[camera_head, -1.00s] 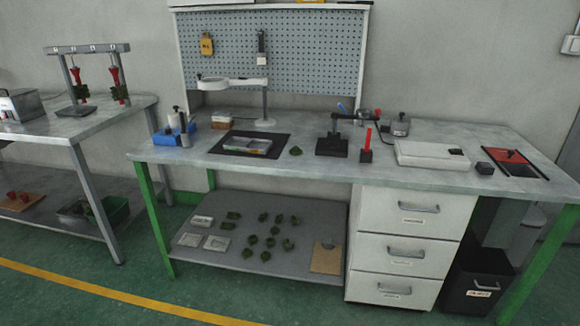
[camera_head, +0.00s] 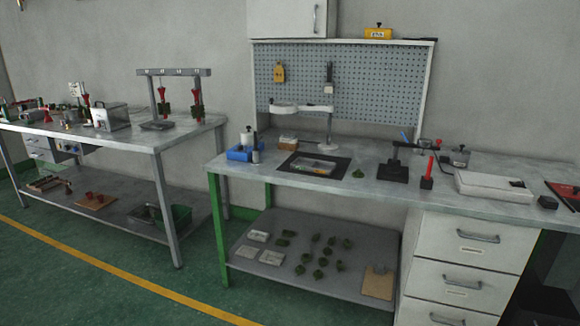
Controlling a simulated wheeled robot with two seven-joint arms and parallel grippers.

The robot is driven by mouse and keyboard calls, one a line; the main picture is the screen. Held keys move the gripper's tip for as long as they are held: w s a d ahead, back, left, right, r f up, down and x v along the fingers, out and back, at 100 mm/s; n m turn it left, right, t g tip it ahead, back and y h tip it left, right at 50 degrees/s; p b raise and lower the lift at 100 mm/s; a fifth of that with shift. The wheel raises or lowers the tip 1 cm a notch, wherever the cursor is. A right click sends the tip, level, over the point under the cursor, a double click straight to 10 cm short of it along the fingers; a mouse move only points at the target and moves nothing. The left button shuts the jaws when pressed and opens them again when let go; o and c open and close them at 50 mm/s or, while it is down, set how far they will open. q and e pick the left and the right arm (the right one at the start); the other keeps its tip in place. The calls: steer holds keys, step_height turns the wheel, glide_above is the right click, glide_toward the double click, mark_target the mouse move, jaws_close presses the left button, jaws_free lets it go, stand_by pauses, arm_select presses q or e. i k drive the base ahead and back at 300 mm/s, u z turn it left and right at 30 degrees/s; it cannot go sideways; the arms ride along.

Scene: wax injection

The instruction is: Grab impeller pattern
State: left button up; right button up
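Several similar green pieces (camera_head: 318,250) lie in loose rows on the grey lower shelf (camera_head: 262,221) of that bench. More dark green pieces (camera_head: 197,110) hang with red parts from a rack (camera_head: 172,72) on the left bench; they are too small to tell their shape. Neither of my grippers is in view.
The black mat (camera_head: 335,170) holds a light tray. A magnifier lamp (camera_head: 328,125), a black stand (camera_head: 393,170), a red candle-like stick (camera_head: 429,168) and a blue holder (camera_head: 240,154) stand on the bench. White drawers (camera_head: 470,250) are at right. The green floor (camera_head: 110,290) in front is clear.

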mark_target(358, 174)
steer(key=u, duration=1.05)
steer(key=i, duration=2.4)
steer(key=z, duration=0.7)
